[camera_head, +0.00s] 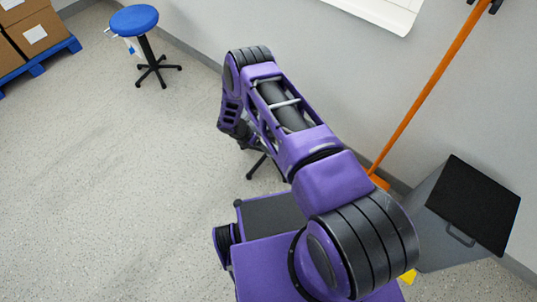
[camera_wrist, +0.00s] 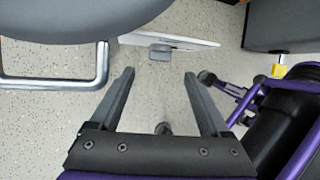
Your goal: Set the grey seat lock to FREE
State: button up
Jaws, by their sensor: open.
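In the wrist view, a small grey knob (camera_wrist: 160,52), which looks like the seat lock, sits at the lower edge of a white plate (camera_wrist: 185,41). Its setting and any lettering are too small to read. My gripper (camera_wrist: 158,73) is open and empty. Its two dark fingers point toward the knob, which shows in the gap just beyond the fingertips. I see no contact. In the head view my arm hides the gripper and the lock; only dark legs of a wheeled base (camera_head: 258,166) show behind the arm.
In the wrist view, a dark rounded seat-like part (camera_wrist: 60,18) and a metal loop (camera_wrist: 98,68) are close on the left. A dark block (camera_wrist: 282,25) is upper right. In the head view, a blue stool (camera_head: 134,19) stands far left and a grey bin (camera_head: 440,215) right. Floor at left is clear.

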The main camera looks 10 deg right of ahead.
jog(key=b+x, duration=0.1)
jog(key=x, duration=0.6)
jog(key=shift+d+f, duration=0.2)
jog(key=shift+f, duration=0.1)
jog(key=shift+w, duration=0.1)
grip_shut()
